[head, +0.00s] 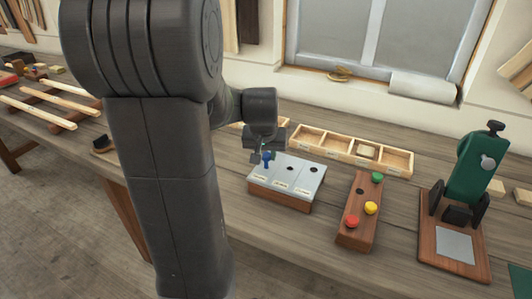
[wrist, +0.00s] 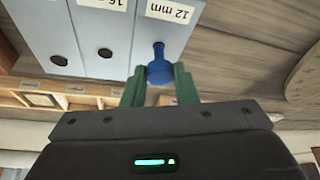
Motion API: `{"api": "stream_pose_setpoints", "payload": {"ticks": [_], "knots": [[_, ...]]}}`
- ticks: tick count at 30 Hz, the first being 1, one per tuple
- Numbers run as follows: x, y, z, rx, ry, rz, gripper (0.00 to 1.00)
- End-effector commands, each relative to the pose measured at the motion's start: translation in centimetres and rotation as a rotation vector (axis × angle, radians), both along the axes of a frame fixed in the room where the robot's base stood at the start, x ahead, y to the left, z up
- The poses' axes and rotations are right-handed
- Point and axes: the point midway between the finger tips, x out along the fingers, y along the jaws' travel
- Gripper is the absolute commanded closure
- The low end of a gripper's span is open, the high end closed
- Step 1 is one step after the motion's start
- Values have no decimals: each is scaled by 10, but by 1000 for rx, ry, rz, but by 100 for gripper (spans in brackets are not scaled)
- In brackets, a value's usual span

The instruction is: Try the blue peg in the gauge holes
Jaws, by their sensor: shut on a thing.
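The gauge block (head: 286,184) is a wooden base with grey plates on top; two dark holes show in its middle and right plates. In the wrist view, its plates (wrist: 100,25) carry paper labels, one reading 12 mm. My gripper (head: 262,156) is over the left plate, its green fingers (wrist: 160,82) shut on the blue peg (wrist: 158,66). The peg's narrow end points at the 12 mm plate, and that plate's hole is hidden behind it. I cannot tell whether the tip is inside the hole. The blue peg (head: 267,157) also shows small in the head view.
A wooden peg rack (head: 347,231) with red, yellow and green knobs and one empty hole stands to the right. A compartmented wooden tray (head: 340,146) lies behind the block. A green press-like tool (head: 468,170) on a wooden base stands far right.

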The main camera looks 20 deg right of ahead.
Motion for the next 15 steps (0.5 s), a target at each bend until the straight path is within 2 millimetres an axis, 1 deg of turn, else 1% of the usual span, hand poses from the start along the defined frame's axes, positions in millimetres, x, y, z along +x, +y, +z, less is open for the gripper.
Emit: {"api": "stream_pose_setpoints", "payload": {"ticks": [15], "knots": [[0,0,-12,0,0,0,95]]}}
